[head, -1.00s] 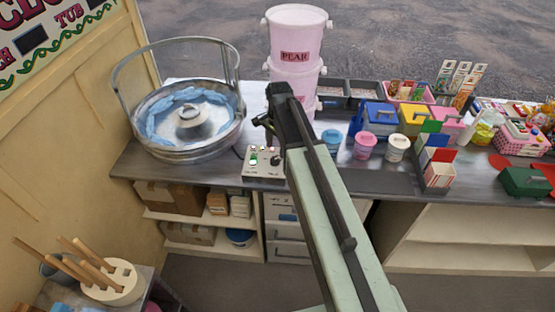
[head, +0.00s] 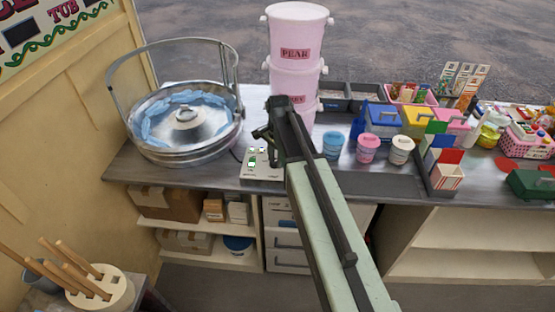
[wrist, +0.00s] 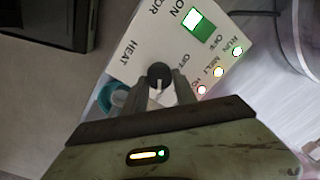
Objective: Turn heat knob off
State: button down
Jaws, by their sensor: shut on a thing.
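The control box (head: 262,172) is a pale panel at the table's front edge, beside the metal tub. In the wrist view it is labelled HEAT, and the heat knob (wrist: 159,74) is a small black round knob with a white pointer line, which lies toward the bottom of the picture. My gripper (wrist: 161,84) is shut on the heat knob, one finger on each side. A green switch (wrist: 200,22) by the word ON and green, yellow and red lamps show on the panel. In the head view my gripper (head: 264,134) hides the knob.
The metal tub (head: 185,150) with a blue lining and raised handle stands left of the box. Coloured tubs (head: 367,148) and boxes crowd the right. A teal round thing (wrist: 113,96) sits beside the knob.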

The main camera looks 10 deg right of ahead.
jog(key=shift+s+n, duration=0.2)
jog(key=shift+n, duration=0.1)
jog(key=n, duration=0.4)
jog(key=shift+w+a+n, duration=0.1)
jog(key=shift+a+n, duration=0.05)
jog(key=shift+n, duration=0.15)
jog(key=n, duration=0.6)
jog(key=shift+a+g, duration=0.1)
jog(key=shift+g, duration=0.2)
jog(key=n, duration=0.6)
jog(key=shift+w+n, duration=0.1)
jog(key=shift+n, duration=0.2)
jog(key=n, duration=0.5)
jog(key=shift+a+n+g, duration=0.15)
jog(key=shift+n+g, duration=0.15)
jog(key=shift+n, duration=0.4)
jog(key=c, duration=1)
grip_release()
